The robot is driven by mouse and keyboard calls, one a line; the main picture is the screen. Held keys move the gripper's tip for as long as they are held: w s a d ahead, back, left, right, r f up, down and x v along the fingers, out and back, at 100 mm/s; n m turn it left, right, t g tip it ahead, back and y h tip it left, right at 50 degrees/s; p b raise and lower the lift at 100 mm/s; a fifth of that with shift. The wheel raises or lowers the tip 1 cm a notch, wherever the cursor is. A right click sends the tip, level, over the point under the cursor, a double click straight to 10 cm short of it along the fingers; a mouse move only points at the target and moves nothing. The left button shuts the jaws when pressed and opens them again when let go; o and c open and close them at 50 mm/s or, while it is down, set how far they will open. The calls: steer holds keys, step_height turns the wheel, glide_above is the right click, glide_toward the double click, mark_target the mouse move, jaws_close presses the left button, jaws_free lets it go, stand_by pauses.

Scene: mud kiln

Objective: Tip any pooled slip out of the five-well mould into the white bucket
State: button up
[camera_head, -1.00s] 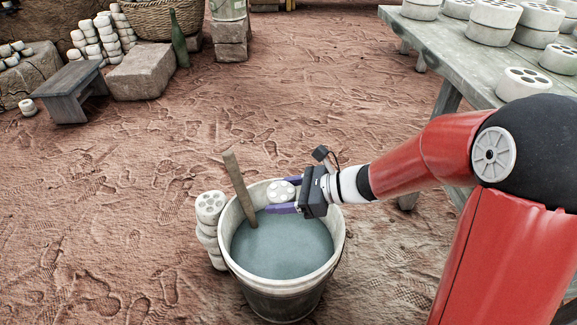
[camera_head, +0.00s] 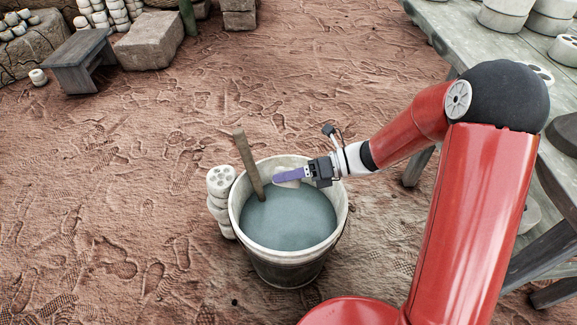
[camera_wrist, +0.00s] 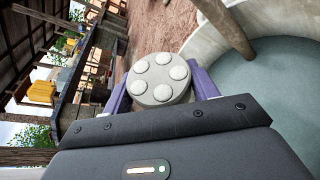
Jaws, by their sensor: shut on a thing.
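My gripper (camera_head: 278,178) is shut on the five-well mould (camera_wrist: 158,80), a pale round disc between its purple fingers. The mould is over the far inner side of the white bucket (camera_head: 340,205), near rim height. In the head view one finger hides most of the mould (camera_head: 288,184), which looks turned on its side. The wrist view shows its five-well face, with pale, light-coloured wells; I cannot tell whether slip lies in them. The bucket holds grey-blue liquid (camera_head: 290,220), and its rim also shows in the wrist view (camera_wrist: 213,47).
A wooden stick (camera_head: 248,163) leans in the bucket, left of my gripper. A stack of pale moulds (camera_head: 220,180) stands against the bucket's left side. A table (camera_head: 470,45) with more pieces is at right. A small bench (camera_head: 80,58) stands far left; open dirt lies between.

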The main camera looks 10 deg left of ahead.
steer(key=m+p, duration=0.1)
steer(key=p, duration=0.1)
steer(key=m+g+y+p, duration=0.1)
steer(key=m+p, duration=0.1)
steer(key=p, duration=0.1)
steer(key=shift+r, duration=0.25)
steer(key=shift+f+m+g, duration=0.1)
steer(key=shift+m+g, duration=0.2)
steer(key=shift+m, duration=0.3)
steer(key=m+y, duration=0.1)
steer(key=m, duration=0.2)
steer(key=shift+g+p, duration=0.3)
steer(key=shift+g, duration=0.1)
steer(key=m+y, duration=0.1)
steer(key=m, duration=0.3)
steer(key=shift+y, duration=0.4)
stand_by(0.3)
